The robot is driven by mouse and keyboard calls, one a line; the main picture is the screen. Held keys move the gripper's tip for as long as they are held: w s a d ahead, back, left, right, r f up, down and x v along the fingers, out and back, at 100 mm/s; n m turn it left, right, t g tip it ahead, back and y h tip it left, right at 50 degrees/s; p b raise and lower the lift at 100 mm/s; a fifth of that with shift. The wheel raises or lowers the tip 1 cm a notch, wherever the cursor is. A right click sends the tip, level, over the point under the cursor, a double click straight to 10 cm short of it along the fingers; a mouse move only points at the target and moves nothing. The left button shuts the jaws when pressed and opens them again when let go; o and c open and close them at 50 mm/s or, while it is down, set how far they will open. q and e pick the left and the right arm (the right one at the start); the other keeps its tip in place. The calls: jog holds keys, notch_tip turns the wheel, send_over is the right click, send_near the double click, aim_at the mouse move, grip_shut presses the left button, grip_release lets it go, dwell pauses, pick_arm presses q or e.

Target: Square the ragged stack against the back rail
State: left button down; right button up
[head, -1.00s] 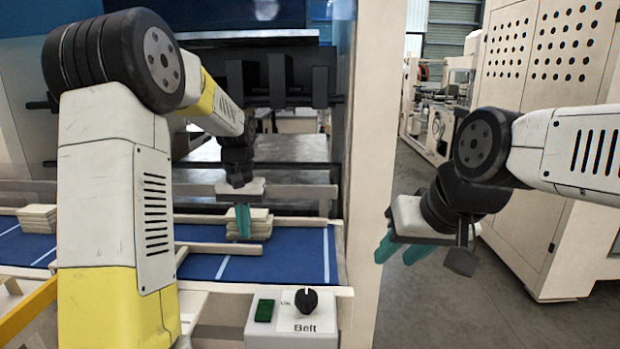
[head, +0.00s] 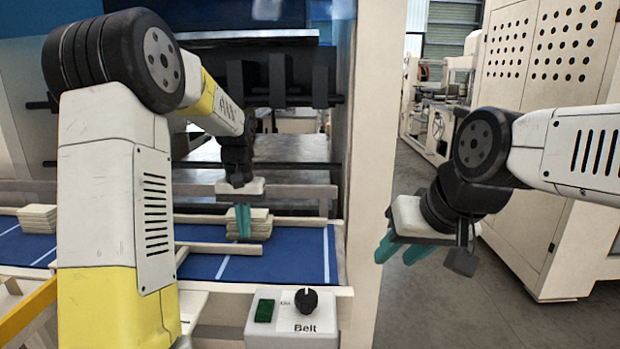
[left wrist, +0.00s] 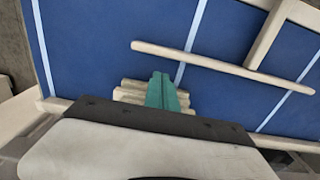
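The stack of cream sheets (head: 261,224) lies on the blue belt in front of the back rail (head: 300,220). Its layers look stepped, and it shows on both sides of my fingers in the left wrist view (left wrist: 128,96). My left gripper (head: 243,222) points down with its teal fingers together, on the near side of the stack and hiding part of it. I cannot tell whether they touch it. The fingers also show in the left wrist view (left wrist: 160,80). My right gripper (head: 398,258) hangs empty right of the machine post, its fingers apart.
Another stack (head: 38,218) sits at the belt's left. A pale guide bar (head: 222,248) crosses the belt on the near side of the stack. A box with a "Belt" knob (head: 307,300) and a green button (head: 264,310) stands in front. The belt's right end (head: 300,255) is clear.

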pick_arm(q)
jog(key=shift+w, duration=1.65)
dwell(2.4)
jog(key=shift+s, duration=0.25)
jog(key=shift+s, duration=0.85)
notch_tip(320, 180, up, 9)
dwell(0.7)
